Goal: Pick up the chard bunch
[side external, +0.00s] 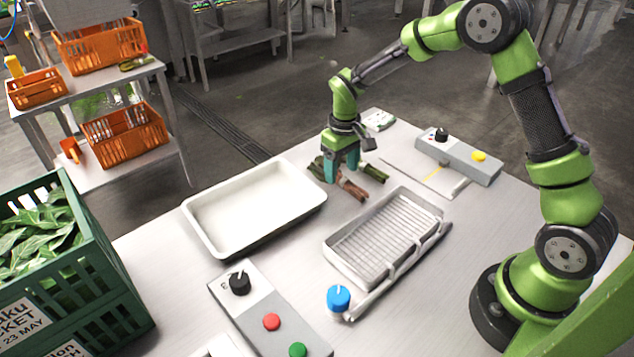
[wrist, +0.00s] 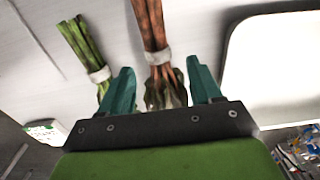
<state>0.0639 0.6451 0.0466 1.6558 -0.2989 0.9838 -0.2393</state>
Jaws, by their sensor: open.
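The chard bunch, with red-brown stems and a pale band (wrist: 152,25), lies on the table. In the side view its stems (side external: 352,189) show just in front of my gripper, with dark leaves behind the fingers. My gripper (side external: 341,174) points down over it. In the wrist view my gripper (wrist: 160,66) is open, with one teal finger on each side of the bunch near the band. The fingers look apart from the bunch. The leaf end is partly hidden by my gripper's body.
A green-stemmed banded bunch (wrist: 82,45) lies close beside the left finger; it also shows in the side view (side external: 372,172). A white tray (side external: 190,214) and a metal rack tray (side external: 335,250) stand nearby.

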